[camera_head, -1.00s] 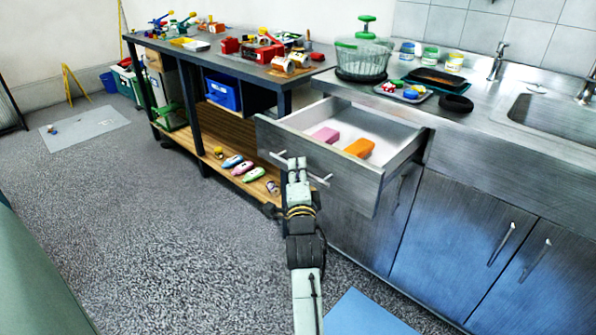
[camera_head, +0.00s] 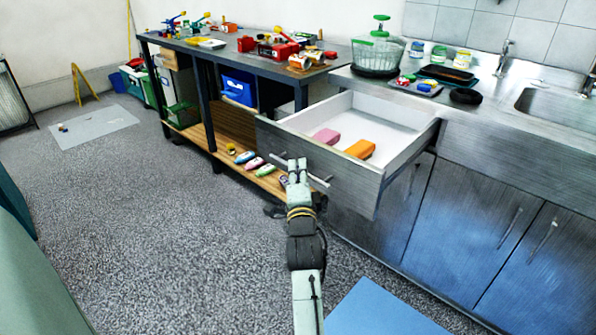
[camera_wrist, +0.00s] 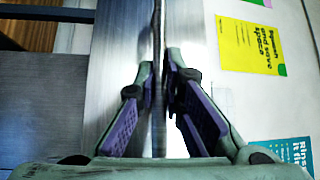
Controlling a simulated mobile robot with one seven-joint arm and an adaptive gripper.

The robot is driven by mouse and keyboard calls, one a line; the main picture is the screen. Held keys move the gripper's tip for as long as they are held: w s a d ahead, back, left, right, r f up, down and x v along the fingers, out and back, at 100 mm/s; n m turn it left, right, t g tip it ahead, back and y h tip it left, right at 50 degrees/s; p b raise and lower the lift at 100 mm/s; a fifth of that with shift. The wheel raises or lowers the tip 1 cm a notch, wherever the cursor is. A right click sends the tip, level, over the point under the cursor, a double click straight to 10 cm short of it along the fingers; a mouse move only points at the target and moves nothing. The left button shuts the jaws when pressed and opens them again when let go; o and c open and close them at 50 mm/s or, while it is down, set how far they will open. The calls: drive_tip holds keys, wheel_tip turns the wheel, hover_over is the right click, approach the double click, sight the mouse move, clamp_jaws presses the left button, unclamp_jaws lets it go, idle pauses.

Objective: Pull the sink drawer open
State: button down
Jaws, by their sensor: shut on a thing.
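The sink drawer (camera_head: 345,178) is pulled out from the steel sink counter, with its inside showing. A pink block (camera_head: 326,136) and an orange block (camera_head: 360,149) lie in it. My gripper (camera_head: 297,170) is at the bar handle (camera_head: 318,181) on the drawer front and is shut on it. In the wrist view, the two purple-padded fingers (camera_wrist: 160,105) stand on either side of a thin vertical bar, close to the brushed metal drawer front (camera_wrist: 120,60).
A dark workbench (camera_head: 262,68) with toys stands left of the counter, with several small items on its lower shelf (camera_head: 205,140). Cabinet doors (camera_head: 470,235) are below the sink (camera_head: 560,105). A blue mat (camera_head: 380,310) lies on the floor.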

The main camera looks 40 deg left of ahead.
drive_tip(key=c, duration=1.7)
unclamp_jaws()
drive_tip(key=v, duration=1.2)
